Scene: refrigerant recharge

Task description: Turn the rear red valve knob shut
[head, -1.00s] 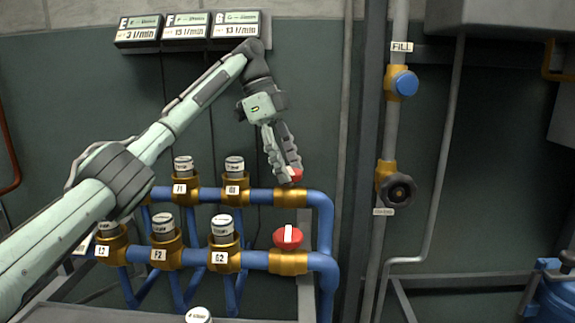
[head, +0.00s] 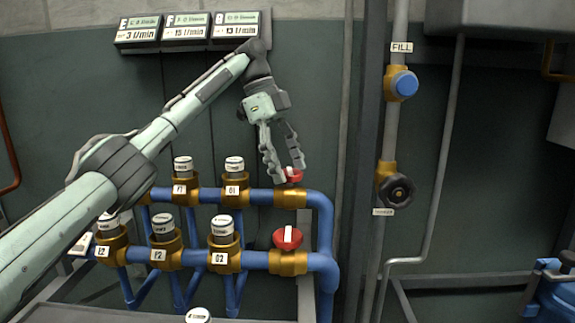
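The rear red valve knob (head: 292,176) sits on a brass valve body at the right end of the rear blue pipe. My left gripper (head: 290,174) reaches down from above with one finger on each side of this knob, and its fingertips appear closed on it. The fingers partly hide the knob; a bit of its white mark shows between them. The front red valve knob (head: 287,239) sits nearer on the front pipe, untouched, its white bar in plain view. My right gripper is not in view.
Several capped gauges stand on the two blue pipes (head: 254,259) left of the knobs. Three flow displays (head: 188,29) hang on the wall above. A vertical pipe at right carries a blue knob (head: 405,83) and a black handwheel (head: 397,190).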

